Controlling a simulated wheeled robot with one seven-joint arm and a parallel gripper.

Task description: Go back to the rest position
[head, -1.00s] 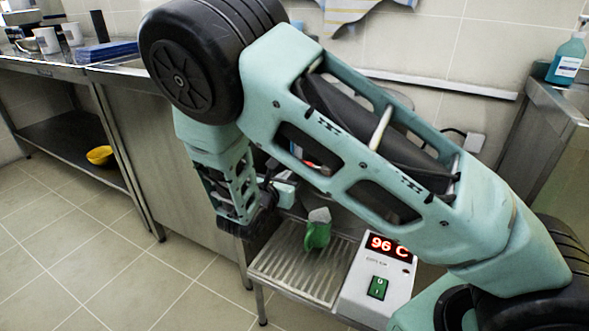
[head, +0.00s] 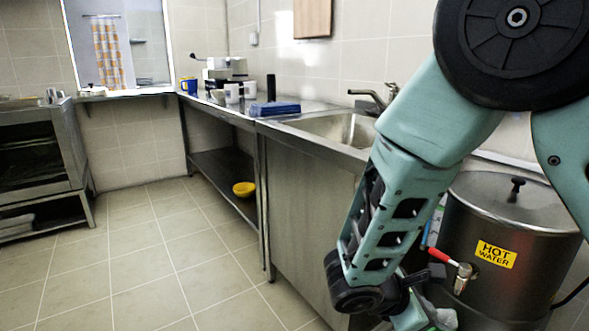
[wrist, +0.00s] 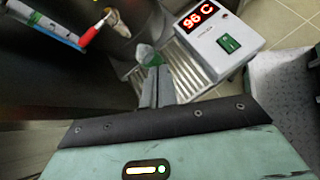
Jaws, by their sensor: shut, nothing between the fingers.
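My gripper (wrist: 156,88) is shut and empty in the wrist view, its two fingers together, pointing at the drip grate. In the head view my forearm hangs down at the right, in front of the hot water boiler (head: 500,285). The fingers are hard to make out there, at the bottom edge.
The boiler's red-handled tap (head: 462,272) is close to my wrist. A box reading 96 C (wrist: 212,30) stands beside the grate. The steel counter (head: 300,125) with sink and blue stack (head: 275,109) is left of my arm. A yellow bowl (head: 244,189) sits below. The floor at left is clear.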

